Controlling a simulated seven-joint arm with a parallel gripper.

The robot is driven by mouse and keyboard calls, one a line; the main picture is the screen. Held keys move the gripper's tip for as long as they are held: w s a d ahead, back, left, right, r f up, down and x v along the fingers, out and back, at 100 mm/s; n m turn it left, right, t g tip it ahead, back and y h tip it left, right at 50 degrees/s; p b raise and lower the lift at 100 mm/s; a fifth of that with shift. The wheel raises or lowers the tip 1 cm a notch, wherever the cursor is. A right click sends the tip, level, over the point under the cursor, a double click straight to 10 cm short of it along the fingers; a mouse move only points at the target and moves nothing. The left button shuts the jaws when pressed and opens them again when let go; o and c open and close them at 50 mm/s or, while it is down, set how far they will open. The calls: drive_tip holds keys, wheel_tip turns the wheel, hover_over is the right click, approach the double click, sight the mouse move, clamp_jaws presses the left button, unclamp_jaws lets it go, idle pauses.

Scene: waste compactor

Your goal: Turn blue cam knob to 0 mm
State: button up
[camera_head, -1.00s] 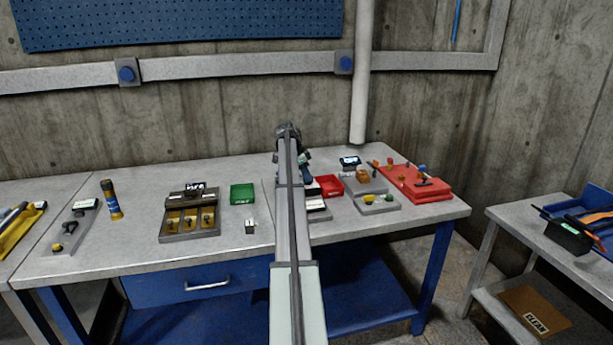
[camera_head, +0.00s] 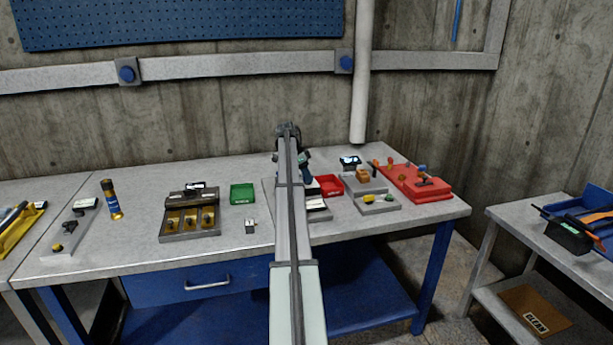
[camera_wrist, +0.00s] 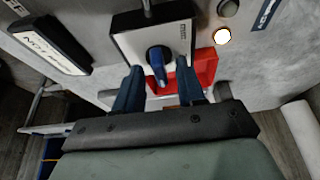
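The blue cam knob (camera_wrist: 156,62) shows in the wrist view as a blue bar on a round black base, mounted on a white plate (camera_wrist: 128,44) with a dark frame. My gripper (camera_wrist: 159,76) has two dark blue fingers spread apart, one on each side of the knob, with visible gaps to it. The fingertips point toward the plate. Nothing is held. The scale marks are too small to read, so I cannot tell the knob's setting. In the head view my gripper (camera_head: 306,168) is low over the table, and my arm hides the knob.
A red tray (camera_wrist: 205,68) lies close to the fingers in the wrist view. A lit round lamp (camera_wrist: 222,36) and a labelled display block (camera_wrist: 48,45) flank the plate. In the head view a green tray (camera_head: 242,194) and a red fixture board (camera_head: 428,190) share the table (camera_head: 110,245).

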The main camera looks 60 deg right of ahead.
drive_tip(key=v, duration=1.3)
drive_tip(key=shift+r, duration=0.2)
drive_tip(key=shift+w+a, duration=0.15)
drive_tip(key=shift+a, duration=0.05)
